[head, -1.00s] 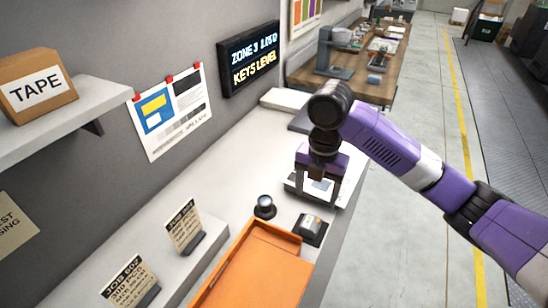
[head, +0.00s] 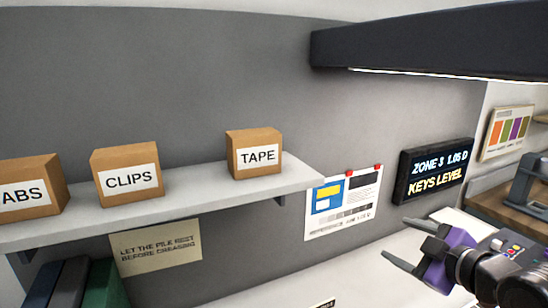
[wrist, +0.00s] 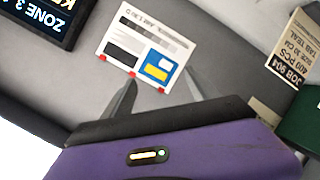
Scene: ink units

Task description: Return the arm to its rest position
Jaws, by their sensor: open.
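My gripper (head: 402,243) is purple with two dark grey fingers and shows at the lower right of the head view. Its fingers are spread and point left toward the wall, with nothing between them. In the wrist view the two fingers (wrist: 158,100) stand apart in front of the wall poster, and the gap between them is empty. Most of my arm is outside the head view.
A shelf (head: 220,198) on the grey wall carries boxes marked TAPE (head: 254,154), CLIPS (head: 128,172) and ABS. A poster (head: 343,203) and a lit sign (head: 434,170) hang near my gripper. A dark overhead lamp bar (head: 430,48) spans the upper right. A white counter (head: 340,270) lies below.

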